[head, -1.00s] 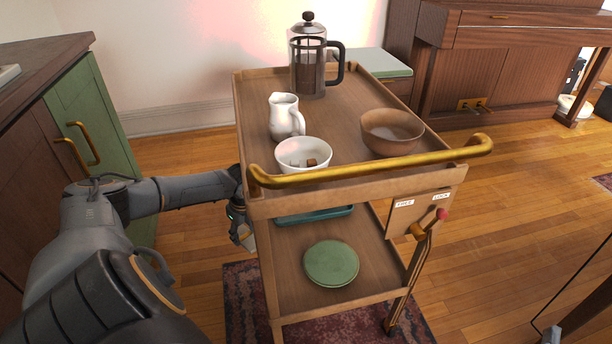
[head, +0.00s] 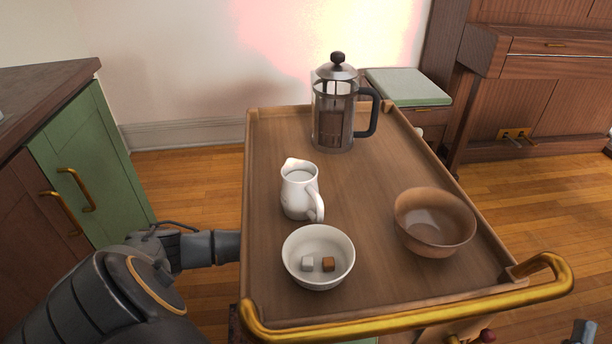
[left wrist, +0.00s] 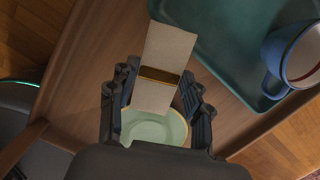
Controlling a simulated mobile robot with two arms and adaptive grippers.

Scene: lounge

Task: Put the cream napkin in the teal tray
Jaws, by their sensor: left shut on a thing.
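The cream napkin (left wrist: 170,52), with a gold-brown band around it, is between the fingers of my left gripper (left wrist: 156,88) in the left wrist view. The gripper is shut on it. The teal tray (left wrist: 220,58) lies on the cart's lower shelf at the upper right of that view. The napkin's far end overlaps the tray's near left corner in the picture; I cannot tell its height above it. In the head view the cart top hides the left gripper, napkin and tray.
A blue mug (left wrist: 292,52) stands at the tray's right side. A green plate (left wrist: 172,132) lies on the lower shelf (left wrist: 85,62). The cart top (head: 372,215) carries a French press (head: 334,115), white jug (head: 298,192), white bowl (head: 318,250) and brown bowl (head: 434,222).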

